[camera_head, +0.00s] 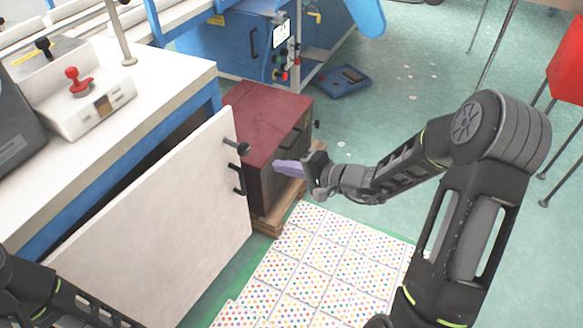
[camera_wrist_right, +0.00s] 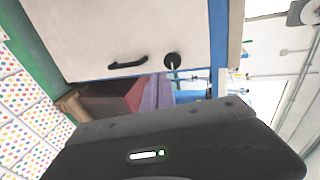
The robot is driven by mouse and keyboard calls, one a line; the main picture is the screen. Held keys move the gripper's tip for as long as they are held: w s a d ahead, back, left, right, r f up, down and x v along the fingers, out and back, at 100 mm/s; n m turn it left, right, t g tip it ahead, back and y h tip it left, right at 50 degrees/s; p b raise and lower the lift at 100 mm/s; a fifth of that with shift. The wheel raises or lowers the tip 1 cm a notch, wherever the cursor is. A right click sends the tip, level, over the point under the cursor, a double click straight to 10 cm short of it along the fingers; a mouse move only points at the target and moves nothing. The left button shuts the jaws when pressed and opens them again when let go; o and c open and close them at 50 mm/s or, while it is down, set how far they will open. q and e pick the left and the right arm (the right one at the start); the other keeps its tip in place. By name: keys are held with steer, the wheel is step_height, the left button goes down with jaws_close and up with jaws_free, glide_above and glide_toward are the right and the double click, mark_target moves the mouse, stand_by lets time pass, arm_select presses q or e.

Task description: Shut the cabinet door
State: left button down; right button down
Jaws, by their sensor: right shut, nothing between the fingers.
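The cabinet door (camera_head: 150,225) is a large off-white panel below the white worktop in the head view. It stands open, with a dark gap (camera_head: 125,178) behind its top edge. A black handle (camera_head: 239,179) and a black knob (camera_head: 243,148) are near its right edge. In the right wrist view the door (camera_wrist_right: 100,30) fills the top, with the handle (camera_wrist_right: 128,63) and knob (camera_wrist_right: 172,60) near its lower edge. My right gripper (camera_head: 278,167) has purple fingers, is shut and empty, and is right of the handle, apart from it. The fingers also show in the wrist view (camera_wrist_right: 157,92). My left gripper is out of view.
A dark red cabinet (camera_head: 268,125) on a wooden pallet (camera_head: 272,220) stands just behind my right gripper. Dotted mats (camera_head: 335,265) cover the floor in front. A blue machine (camera_head: 235,45) stands at the back. The green floor (camera_head: 400,90) at the right is mostly clear.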

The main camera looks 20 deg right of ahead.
steer(key=r+x, duration=0.1)
steer(key=x, duration=0.8)
steer(key=shift+w+a, duration=0.25)
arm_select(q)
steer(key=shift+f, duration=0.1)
